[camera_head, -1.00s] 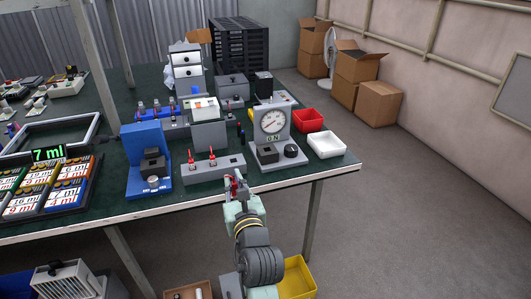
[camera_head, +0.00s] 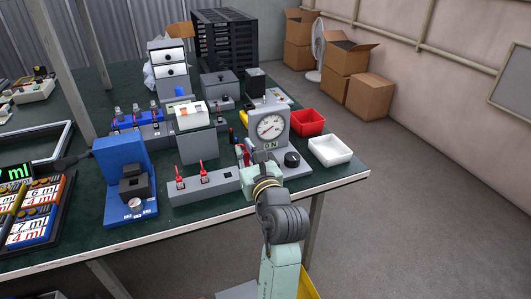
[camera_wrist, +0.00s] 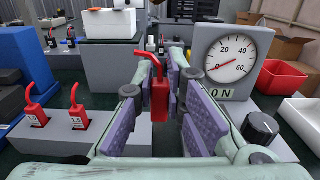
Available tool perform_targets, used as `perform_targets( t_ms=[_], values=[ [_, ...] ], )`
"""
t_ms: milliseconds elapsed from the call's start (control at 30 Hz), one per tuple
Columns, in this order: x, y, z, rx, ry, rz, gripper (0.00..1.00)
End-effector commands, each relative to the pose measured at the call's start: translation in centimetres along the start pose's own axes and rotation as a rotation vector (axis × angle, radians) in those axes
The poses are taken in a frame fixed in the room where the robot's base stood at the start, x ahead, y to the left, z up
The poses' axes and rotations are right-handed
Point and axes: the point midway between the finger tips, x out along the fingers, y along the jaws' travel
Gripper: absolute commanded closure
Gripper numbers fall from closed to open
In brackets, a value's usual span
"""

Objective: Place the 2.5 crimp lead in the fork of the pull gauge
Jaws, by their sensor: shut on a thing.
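My gripper (camera_wrist: 161,62) is shut on a red crimp lead (camera_wrist: 159,100), which stands upright between the purple finger pads. In the head view, my gripper (camera_head: 244,158) is at the front left of the pull gauge (camera_head: 270,128). The gauge is grey with a round white dial, and it also fills the right of the wrist view (camera_wrist: 236,58). Its needle is near zero and "0 N" shows below. The fork in front of the dial is mostly hidden by my gripper. No marking is readable on the held lead.
A grey rack (camera_head: 205,183) left of my gripper holds two red leads, (camera_wrist: 34,112) and (camera_wrist: 77,112). A black knob (camera_head: 291,159) is on the gauge's right. A white tray (camera_head: 331,150) and a red tray (camera_head: 308,123) stand right. A blue device (camera_head: 122,170) stands left.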

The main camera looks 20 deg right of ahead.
Motion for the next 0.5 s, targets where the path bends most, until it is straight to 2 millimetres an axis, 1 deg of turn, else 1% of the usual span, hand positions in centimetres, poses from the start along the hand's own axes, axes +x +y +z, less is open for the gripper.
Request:
perform_targets(
  t_ms=[33,100,233,367,500],
  values=[
    [0.7,-1.4,0.1,0.001,0.0,-0.004,1.0],
    [1.6,-3.1,-0.1,0.002,0.0,-0.005,1.0],
    [3.0,-5.5,-0.5,0.002,0.0,-0.004,1.0],
    [3.9,-6.8,-0.7,0.0,-0.001,-0.001,1.0],
    [4.1,-7.2,-1.2,0.002,0.001,0.001,1.0]
  ],
)
